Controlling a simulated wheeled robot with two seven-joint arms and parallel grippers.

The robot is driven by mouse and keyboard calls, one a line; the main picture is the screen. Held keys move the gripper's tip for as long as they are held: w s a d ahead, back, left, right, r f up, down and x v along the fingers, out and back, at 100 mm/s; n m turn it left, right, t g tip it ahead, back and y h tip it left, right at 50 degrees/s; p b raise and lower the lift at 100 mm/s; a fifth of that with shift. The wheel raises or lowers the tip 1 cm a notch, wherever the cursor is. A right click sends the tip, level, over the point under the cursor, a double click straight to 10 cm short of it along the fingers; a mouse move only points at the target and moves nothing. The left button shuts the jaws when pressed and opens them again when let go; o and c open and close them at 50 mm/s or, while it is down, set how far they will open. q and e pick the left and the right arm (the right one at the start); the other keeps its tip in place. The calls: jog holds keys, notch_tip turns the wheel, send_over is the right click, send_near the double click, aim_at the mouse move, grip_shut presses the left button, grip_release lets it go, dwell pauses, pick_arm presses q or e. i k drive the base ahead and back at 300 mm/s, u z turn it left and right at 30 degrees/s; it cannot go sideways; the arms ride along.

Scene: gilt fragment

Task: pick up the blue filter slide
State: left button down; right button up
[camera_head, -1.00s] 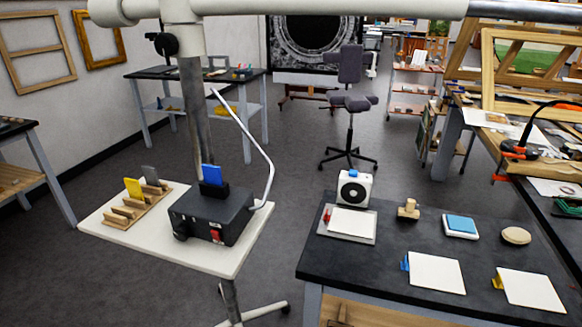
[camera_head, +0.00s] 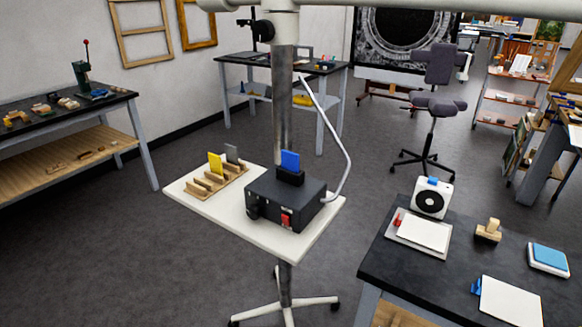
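The blue filter slide (camera_head: 290,161) stands upright in a slot on top of a black box (camera_head: 284,200). The box sits on the right part of a small white stand table (camera_head: 257,237). A wooden rack (camera_head: 213,182) on the left part of that table holds a yellow slide (camera_head: 215,163) and a grey slide (camera_head: 232,153). Neither of my grippers shows in the head view.
A grey vertical pole rises behind the box, with a curved white cable to its right. A dark worktable (camera_head: 405,276) with cards and a small white fan-like device (camera_head: 432,198) stands at the right. Another bench (camera_head: 60,122) is at the left. The floor between is clear.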

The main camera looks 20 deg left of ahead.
aim_at(290, 161)
jog(key=u, duration=0.3)
jog(key=k, duration=0.4)
jog(key=u, duration=1.2)
jog(key=i, duration=0.95)
jog(key=z, duration=0.8)
